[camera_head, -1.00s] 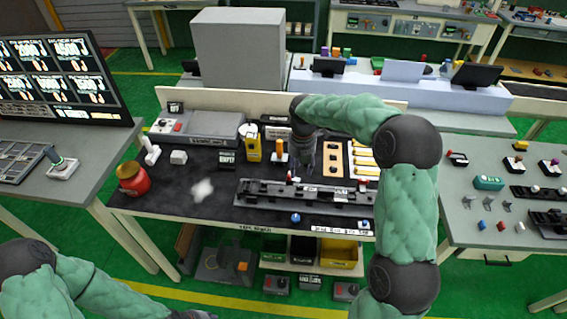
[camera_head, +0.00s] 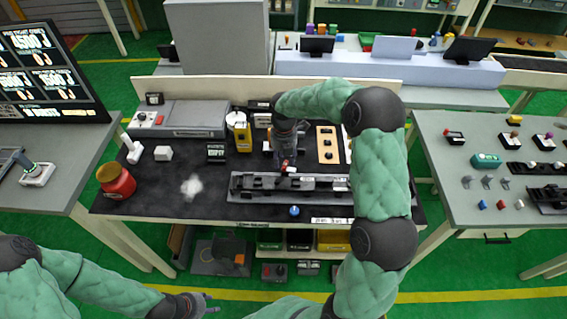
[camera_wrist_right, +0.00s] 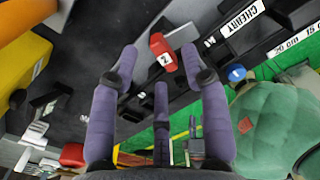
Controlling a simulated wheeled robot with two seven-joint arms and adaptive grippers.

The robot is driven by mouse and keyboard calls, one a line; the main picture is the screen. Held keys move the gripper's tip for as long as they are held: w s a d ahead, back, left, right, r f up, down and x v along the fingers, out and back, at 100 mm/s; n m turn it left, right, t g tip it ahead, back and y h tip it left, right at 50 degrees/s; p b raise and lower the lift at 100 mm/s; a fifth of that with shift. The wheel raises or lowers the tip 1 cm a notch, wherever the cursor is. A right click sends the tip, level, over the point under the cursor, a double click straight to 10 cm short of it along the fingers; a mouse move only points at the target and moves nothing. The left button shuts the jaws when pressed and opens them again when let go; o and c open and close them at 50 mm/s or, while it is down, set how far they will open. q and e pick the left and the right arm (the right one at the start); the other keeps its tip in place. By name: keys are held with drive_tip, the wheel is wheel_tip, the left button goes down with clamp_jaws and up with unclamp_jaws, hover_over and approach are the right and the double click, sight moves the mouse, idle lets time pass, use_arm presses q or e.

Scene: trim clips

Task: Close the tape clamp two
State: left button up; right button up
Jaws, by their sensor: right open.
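Tape clamp two is a small red block marked "2" (camera_wrist_right: 163,53) on the dark fixture rail. In the head view the rail (camera_head: 250,190) lies along the bench front, with a red tip (camera_head: 285,164) above it below my right gripper. My right gripper (camera_head: 287,158) is over the rail. In the right wrist view its purple fingers (camera_wrist_right: 160,66) are spread open, with the red block between and just beyond the upper fingertips; contact cannot be told. My left gripper (camera_head: 200,303) is low in front of the bench, apart from the rail; its finger opening is unclear.
My right arm covers the rail's right end.

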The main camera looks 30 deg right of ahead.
drive_tip(key=shift+f, duration=1.15)
clamp_jaws()
